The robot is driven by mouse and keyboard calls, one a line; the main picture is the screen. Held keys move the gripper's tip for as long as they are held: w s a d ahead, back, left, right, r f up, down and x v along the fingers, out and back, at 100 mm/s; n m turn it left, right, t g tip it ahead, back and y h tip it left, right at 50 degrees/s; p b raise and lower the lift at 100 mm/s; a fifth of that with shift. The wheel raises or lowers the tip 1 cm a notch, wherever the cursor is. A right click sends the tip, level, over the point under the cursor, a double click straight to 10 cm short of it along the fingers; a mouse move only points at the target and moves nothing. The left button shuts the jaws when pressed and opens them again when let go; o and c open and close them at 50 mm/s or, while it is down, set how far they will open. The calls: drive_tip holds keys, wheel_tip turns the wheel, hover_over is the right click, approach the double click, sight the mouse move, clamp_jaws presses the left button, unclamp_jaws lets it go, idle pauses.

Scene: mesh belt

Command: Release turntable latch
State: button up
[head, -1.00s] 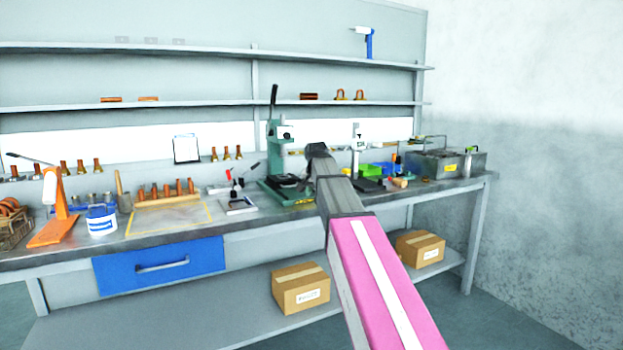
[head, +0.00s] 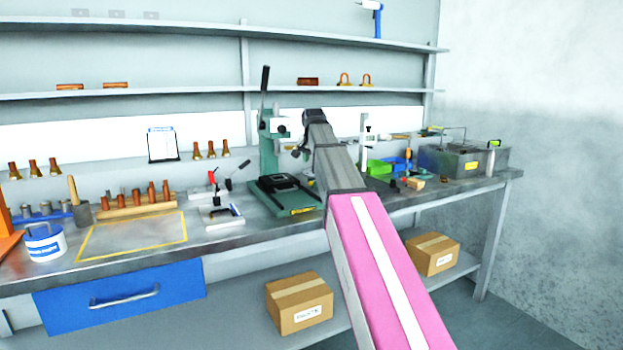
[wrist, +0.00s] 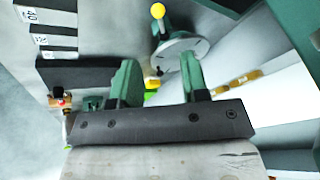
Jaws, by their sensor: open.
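I cannot tell for certain whether this knob is the turntable latch. My gripper (wrist: 158,78) has two green fingers set apart on a dark bolted bar, with nothing seen between them. Its fingers partly overlap the near side of the disc, and I see no contact with the knob. In the head view my arm reaches to the green press (head: 270,150), and my forearm hides part of the bench beside it.
The bench (head: 130,255) carries a toggle clamp fixture (head: 220,212), a copper-part rack (head: 140,203) and a white tub (head: 43,243) left of the press. Right of it are a green bin (head: 378,167) and a grey box (head: 450,160). The yellow-outlined area is clear.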

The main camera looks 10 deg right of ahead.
sight(313, 182)
drive_tip(key=x, duration=1)
drive_tip(key=shift+w+f, duration=0.1)
drive_tip(key=shift+f, duration=0.2)
clamp_jaws()
